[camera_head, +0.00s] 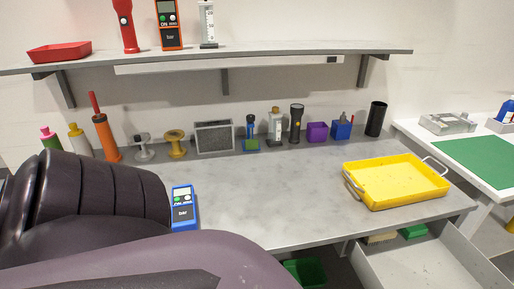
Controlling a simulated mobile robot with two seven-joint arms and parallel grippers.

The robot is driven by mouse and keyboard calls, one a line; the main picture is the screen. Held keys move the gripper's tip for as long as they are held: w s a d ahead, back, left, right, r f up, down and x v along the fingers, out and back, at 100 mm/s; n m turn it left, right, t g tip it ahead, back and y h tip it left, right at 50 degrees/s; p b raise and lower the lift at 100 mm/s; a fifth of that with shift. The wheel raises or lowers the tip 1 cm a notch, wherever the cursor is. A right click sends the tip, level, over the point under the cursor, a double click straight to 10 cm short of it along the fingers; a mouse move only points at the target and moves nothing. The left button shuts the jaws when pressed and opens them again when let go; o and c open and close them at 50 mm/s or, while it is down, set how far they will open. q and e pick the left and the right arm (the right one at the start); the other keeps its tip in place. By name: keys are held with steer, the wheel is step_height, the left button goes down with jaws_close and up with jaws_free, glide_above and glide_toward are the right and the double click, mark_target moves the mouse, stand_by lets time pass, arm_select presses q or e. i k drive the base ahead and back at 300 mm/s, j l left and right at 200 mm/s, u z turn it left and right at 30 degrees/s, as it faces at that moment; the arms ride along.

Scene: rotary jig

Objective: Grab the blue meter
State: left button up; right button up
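The blue meter (183,208) lies on the grey workbench (270,200), near its front edge and left of the middle. Its face carries a small display, round buttons and the word "bar". My dark arm links fill the lower left and come close to the meter's left and lower sides in the picture. I cannot tell whether they touch it. Neither of my grippers shows in this view.
A yellow tray (397,184) with metal handles stands on the bench at right. Bottles, spools, a flashlight (296,123) and blocks line the back. A shelf (290,58) above holds an orange meter (168,24). An open drawer (425,265) juts out below right. The bench middle is clear.

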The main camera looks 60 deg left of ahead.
mark_target(184, 212)
steer(key=j+u, duration=0.1)
steer(key=u, duration=2.25)
